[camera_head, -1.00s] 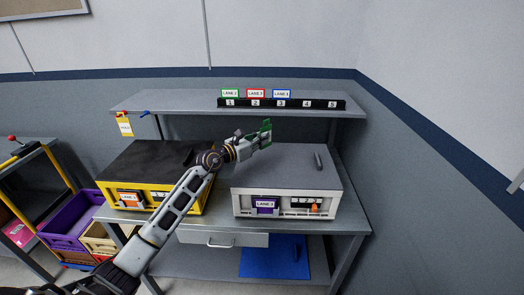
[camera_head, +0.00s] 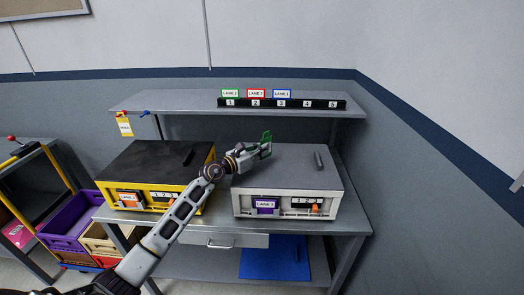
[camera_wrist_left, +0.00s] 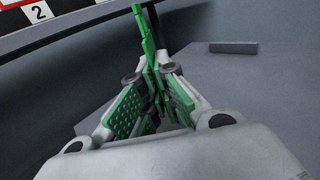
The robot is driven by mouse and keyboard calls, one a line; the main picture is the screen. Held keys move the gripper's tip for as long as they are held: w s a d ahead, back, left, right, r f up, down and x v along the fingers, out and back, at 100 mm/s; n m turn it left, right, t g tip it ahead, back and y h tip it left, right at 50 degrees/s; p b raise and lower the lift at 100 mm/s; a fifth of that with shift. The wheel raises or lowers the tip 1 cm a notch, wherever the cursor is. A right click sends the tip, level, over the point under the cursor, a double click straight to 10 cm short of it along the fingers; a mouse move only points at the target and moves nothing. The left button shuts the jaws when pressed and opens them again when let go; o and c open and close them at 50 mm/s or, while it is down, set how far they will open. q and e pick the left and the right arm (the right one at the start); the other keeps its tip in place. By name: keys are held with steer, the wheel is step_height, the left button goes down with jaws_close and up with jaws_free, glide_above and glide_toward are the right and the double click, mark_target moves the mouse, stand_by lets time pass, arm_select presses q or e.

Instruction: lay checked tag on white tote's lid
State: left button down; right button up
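The white tote (camera_head: 240,206) stands on the right of the bench, with a grey lid (camera_head: 290,175) on top and a dark bar handle on it. My left gripper (camera_head: 259,149) is over the lid's back left part. In the left wrist view its fingers (camera_wrist_left: 150,85) are close together on a thin green piece (camera_wrist_left: 144,30), seen nearly edge-on, which sticks out past the fingertips. I take it for the tag; no check pattern can be made out. It looks apart from the lid, though the gap is unclear. My right gripper is not in view.
A yellow tote (camera_head: 190,203) with a black lid stands to the left. A shelf (camera_head: 180,103) above the back carries a numbered black rack (camera_head: 310,103) with several lane cards. The lid's front and right parts are clear, apart from the handle (camera_head: 319,161).

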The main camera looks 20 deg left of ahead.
arm_select(q)
steer(key=shift+f+b, duration=0.4)
steer(key=shift+f, duration=0.25)
steer(key=c, duration=1.6)
jaws_free()
steer(key=shift+c, duration=0.2)
steer(key=shift+r, duration=0.1)
